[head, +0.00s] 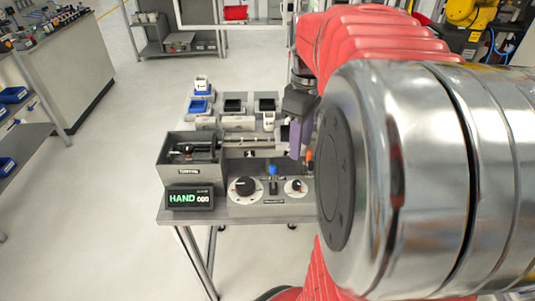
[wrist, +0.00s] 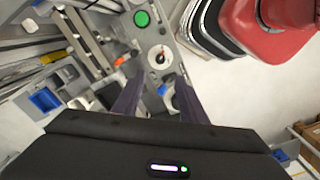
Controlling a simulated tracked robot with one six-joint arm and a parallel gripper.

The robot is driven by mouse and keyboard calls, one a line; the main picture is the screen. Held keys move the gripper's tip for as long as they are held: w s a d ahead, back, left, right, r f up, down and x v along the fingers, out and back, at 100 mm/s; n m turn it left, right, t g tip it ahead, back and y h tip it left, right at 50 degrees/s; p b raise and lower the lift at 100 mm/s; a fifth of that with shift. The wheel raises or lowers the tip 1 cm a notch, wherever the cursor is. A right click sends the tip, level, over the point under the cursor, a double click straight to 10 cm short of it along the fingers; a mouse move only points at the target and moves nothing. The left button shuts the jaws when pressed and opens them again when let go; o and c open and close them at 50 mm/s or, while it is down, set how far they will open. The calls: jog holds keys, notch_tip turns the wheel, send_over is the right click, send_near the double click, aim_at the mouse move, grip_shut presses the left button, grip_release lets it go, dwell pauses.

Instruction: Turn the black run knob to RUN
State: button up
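Two round pale dials with dark knobs sit on the grey front panel in the head view: a larger black knob (head: 244,186) at the left and a smaller dark knob (head: 296,187) with a red mark at the right. I cannot read which is labelled RUN. The display (head: 189,198) reads HAND in green. My gripper (head: 299,153) hangs above the panel's right part, apart from both knobs. In the wrist view my gripper (wrist: 160,82) has its purple fingers spread, with nothing held. A pale dial with a red mark (wrist: 159,57) shows just beyond the fingertips.
A blue-topped lever (head: 272,171) stands between the dials. A green button (wrist: 142,18) and an orange part (wrist: 121,60) are near the dial in the wrist view. A grey machine box (head: 190,160) and small trays fill the bench behind. My arm hides the right side.

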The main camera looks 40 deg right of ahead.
aim_at(297, 182)
jog(key=shift+f, duration=0.15)
notch_tip(297, 182, down, 14)
jog(key=shift+r, duration=0.2)
dwell(0.4)
jog(key=shift+c, duration=0.4)
